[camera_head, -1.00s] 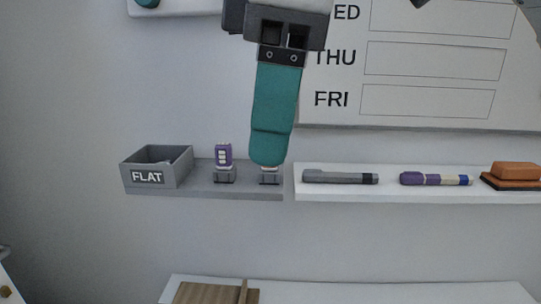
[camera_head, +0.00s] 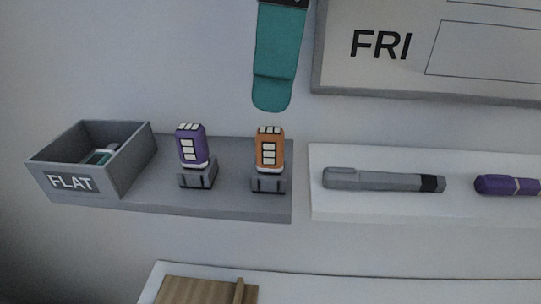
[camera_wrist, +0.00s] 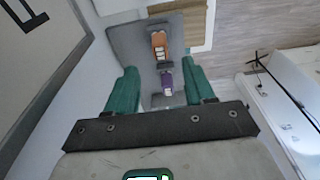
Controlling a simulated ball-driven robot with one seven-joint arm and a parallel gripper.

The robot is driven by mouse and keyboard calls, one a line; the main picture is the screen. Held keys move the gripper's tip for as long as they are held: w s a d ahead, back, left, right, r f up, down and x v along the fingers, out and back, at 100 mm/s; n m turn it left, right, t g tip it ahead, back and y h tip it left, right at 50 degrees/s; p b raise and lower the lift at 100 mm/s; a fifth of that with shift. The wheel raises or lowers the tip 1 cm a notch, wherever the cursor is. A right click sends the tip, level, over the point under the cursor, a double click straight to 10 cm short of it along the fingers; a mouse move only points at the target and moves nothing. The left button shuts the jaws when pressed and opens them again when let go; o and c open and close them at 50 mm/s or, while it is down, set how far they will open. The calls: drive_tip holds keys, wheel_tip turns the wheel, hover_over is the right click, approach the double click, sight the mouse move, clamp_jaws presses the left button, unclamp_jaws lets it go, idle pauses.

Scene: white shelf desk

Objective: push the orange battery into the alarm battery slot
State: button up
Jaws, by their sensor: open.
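The orange battery (camera_head: 270,150) stands upright in a small grey holder (camera_head: 269,184) at the right end of the grey shelf. It also shows in the wrist view (camera_wrist: 159,44). A purple battery (camera_head: 192,146) stands upright in a similar holder (camera_head: 197,178) to its left. My gripper (camera_wrist: 162,72) is open and empty, its teal fingers spread apart with both batteries visible between them. In the head view only one teal finger (camera_head: 275,75) shows; its tip is above the orange battery, apart from it. No alarm or labelled alarm slot can be identified.
A grey box marked FLAT (camera_head: 72,182), holding small items, is at the left of the grey shelf (camera_head: 230,200). A white shelf (camera_head: 375,207) with a grey marker (camera_head: 375,180) and a purple marker (camera_head: 505,186) is to the right. A whiteboard (camera_head: 430,85) hangs above it.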

sight(271, 130)
drive_tip(key=f, duration=0.7)
drive_tip(key=shift+a+f, duration=0.2)
drive_tip(key=shift+a, duration=0.1)
clamp_jaws()
